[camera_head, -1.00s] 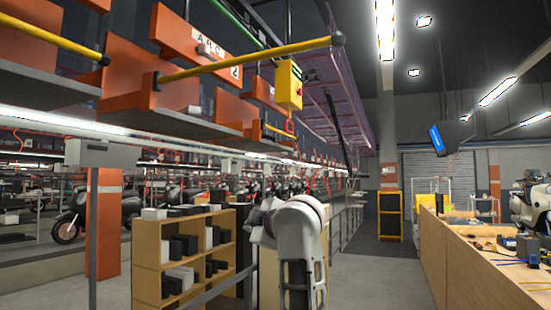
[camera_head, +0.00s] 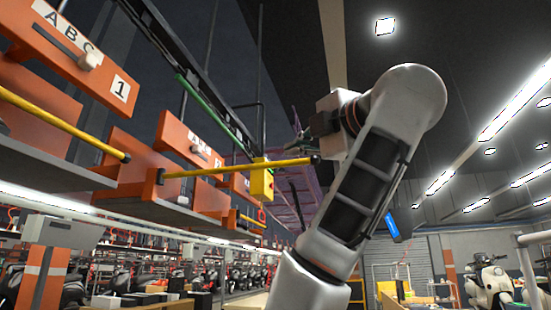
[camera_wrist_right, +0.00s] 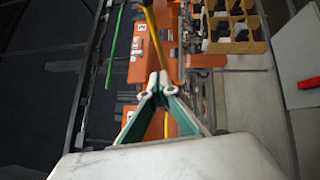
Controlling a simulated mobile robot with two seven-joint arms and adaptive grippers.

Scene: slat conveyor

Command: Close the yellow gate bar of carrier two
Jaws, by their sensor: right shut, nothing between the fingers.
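Carrier two (camera_head: 172,136) is an orange carrier in the middle left of the head view; its panel with a "2" (camera_wrist_right: 140,27) shows in the wrist view. Its yellow gate bar (camera_head: 240,166) sticks out from the carrier to the right, swung away from the front. The bar also runs up the wrist view (camera_wrist_right: 155,35). My right gripper (camera_head: 306,140) is shut and empty, close to the bar's free end. In the wrist view its fingertips (camera_wrist_right: 158,76) overlap the bar; I cannot tell whether they touch. My left gripper is not in view.
Carrier one (camera_head: 75,50) hangs at the left, its yellow bar (camera_head: 60,122) lying along its front. A yellow control box (camera_head: 262,180) hangs behind carrier two's bar. My right arm covers much of the middle right. A shelf with compartments (camera_wrist_right: 235,28) shows in the wrist view.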

